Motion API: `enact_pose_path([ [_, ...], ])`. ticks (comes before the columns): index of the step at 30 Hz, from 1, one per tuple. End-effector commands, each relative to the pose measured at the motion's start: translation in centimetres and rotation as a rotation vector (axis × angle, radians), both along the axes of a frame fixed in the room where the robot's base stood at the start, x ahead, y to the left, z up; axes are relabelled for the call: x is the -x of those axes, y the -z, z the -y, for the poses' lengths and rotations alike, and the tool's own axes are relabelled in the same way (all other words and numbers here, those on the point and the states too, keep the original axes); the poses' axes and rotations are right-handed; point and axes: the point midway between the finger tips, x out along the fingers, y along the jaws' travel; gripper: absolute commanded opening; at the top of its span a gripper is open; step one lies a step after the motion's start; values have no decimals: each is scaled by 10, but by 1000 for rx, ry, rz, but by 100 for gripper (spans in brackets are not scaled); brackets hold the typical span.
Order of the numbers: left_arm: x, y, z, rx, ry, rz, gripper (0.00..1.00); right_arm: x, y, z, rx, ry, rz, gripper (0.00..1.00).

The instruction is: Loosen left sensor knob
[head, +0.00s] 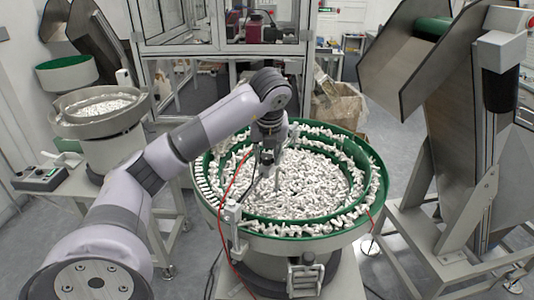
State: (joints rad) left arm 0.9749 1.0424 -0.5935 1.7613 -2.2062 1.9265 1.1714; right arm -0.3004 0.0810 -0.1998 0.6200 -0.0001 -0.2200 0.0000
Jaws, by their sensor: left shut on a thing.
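My left arm reaches in from the lower left and bends down over the green vibratory bowl (372,150). My left gripper (267,158) points down and is shut at the top of the sensor mount, above the bowl's left part. It is shut on the small left sensor knob, which the fingers mostly hide. The sensor bracket (231,212) stands on the bowl's front left rim, with a red cable running beside it. A thin rod (277,180) hangs below the gripper over the parts. My right gripper is not in view.
White caps fill the bowl (310,185) and its spiral track. A second, smaller feeder (75,127) stands at the left with a control box (42,176). A large metal hopper (450,120) stands close on the right. A glazed machine cabinet (180,22) is behind.

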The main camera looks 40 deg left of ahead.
Motion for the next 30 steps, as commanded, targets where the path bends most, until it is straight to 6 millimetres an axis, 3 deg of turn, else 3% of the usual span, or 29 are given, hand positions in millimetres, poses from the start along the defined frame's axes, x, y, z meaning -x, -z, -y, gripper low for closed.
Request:
enact_pose_path([
  [14, 0, -1, 0, 1, -12, 2, 3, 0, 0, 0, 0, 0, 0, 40],
  [15, 0, -1, 0, 1, -12, 2, 32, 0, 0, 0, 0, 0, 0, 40],
  [23, 0, 0, 0, 0, -12, 0, 50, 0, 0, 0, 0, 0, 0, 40],
  [30, 0, 0, 0, 0, -12, 0, 51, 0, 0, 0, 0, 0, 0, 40],
])
